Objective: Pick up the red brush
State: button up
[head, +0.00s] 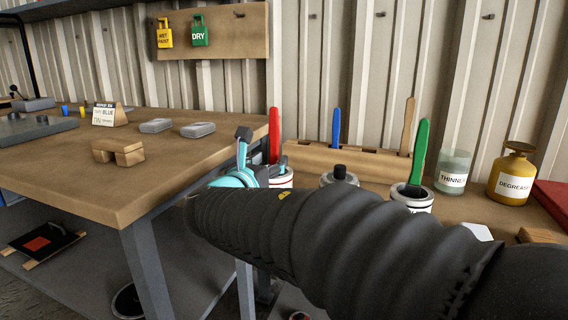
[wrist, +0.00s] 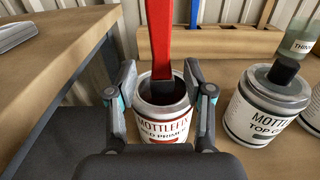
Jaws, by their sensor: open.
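The red brush (head: 274,136) stands upright in a white primer can (head: 283,179) by the right edge of the workbench. In the wrist view the red brush (wrist: 160,35) rises from the open primer can (wrist: 165,118), its lower end inside the can. My gripper (wrist: 160,85) is open, with one finger on each side of the brush and can. No contact with the brush shows. In the head view my gripper (head: 262,165) is just in front of the brush, and my dark arm hides part of the can.
A top coat can (wrist: 262,105) stands to the right. A green brush (head: 419,152) in another can, a blue brush (head: 336,128) in a wooden rack (head: 350,160), a thinner jar (head: 454,170) and a degreaser bottle (head: 511,174) are further right. The workbench (head: 175,165) edge is close on the left.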

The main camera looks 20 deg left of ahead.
aim_at(273, 156)
jog(key=w, duration=0.3)
jog(key=shift+w+d+r, duration=0.1)
jog(key=shift+w+d, duration=0.05)
jog(key=shift+d, duration=0.05)
grip_shut()
jog(key=shift+r, duration=0.1)
